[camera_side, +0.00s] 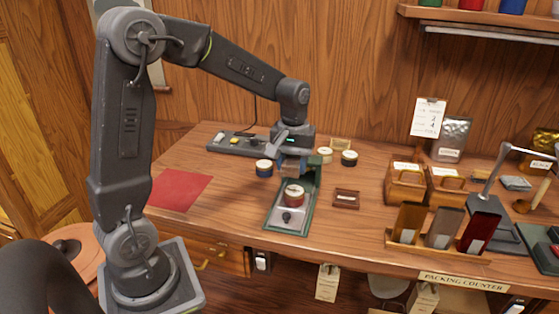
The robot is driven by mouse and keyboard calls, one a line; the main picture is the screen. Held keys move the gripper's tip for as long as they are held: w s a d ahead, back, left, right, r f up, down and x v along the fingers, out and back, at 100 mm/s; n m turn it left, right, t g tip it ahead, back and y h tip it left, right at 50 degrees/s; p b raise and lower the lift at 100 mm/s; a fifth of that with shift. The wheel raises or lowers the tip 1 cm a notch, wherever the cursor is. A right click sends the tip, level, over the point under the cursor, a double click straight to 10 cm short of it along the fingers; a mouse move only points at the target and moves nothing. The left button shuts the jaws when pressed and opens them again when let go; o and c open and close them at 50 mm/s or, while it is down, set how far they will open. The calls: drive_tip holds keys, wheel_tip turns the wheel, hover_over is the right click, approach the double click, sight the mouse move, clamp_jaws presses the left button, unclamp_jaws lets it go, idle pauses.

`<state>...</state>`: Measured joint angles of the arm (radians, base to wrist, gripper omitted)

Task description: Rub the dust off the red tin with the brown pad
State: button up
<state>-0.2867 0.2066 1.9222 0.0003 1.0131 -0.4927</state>
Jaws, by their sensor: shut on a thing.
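The red tin (294,196) with a pale top stands upright in a green-edged holder (272,222) with a grey plate and a dark knob, near the counter's front. My gripper (291,170) is just above the tin, pointing down. It is shut on a small brown piece, which looks like the brown pad (290,174); the fingers hide much of it. I cannot tell whether the pad touches the tin's top. Dust on the tin is too small to make out.
A blue-banded tin (264,168) stands left of my gripper; two more tins (325,155) (349,158) stand behind right. A small dark brown tray (346,198) lies right of the holder. A red cloth (180,189) lies left. Wooden boxes (405,187) and upright packets (408,223) crowd the right.

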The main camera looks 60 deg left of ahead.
sight(293, 194)
drive_tip(key=shift+f, duration=3.35)
drive_tip(key=shift+w+a+f, duration=0.25)
drive_tip(key=shift+w+f, duration=0.05)
drive_tip(key=shift+f, duration=0.3)
drive_tip(key=shift+c, duration=0.2)
drive_tip(key=shift+w+a+f, duration=0.1)
drive_tip(key=shift+w+a, duration=1.75)
drive_tip(key=shift+s+d, duration=2.15)
drive_tip(key=shift+r, duration=4.1)
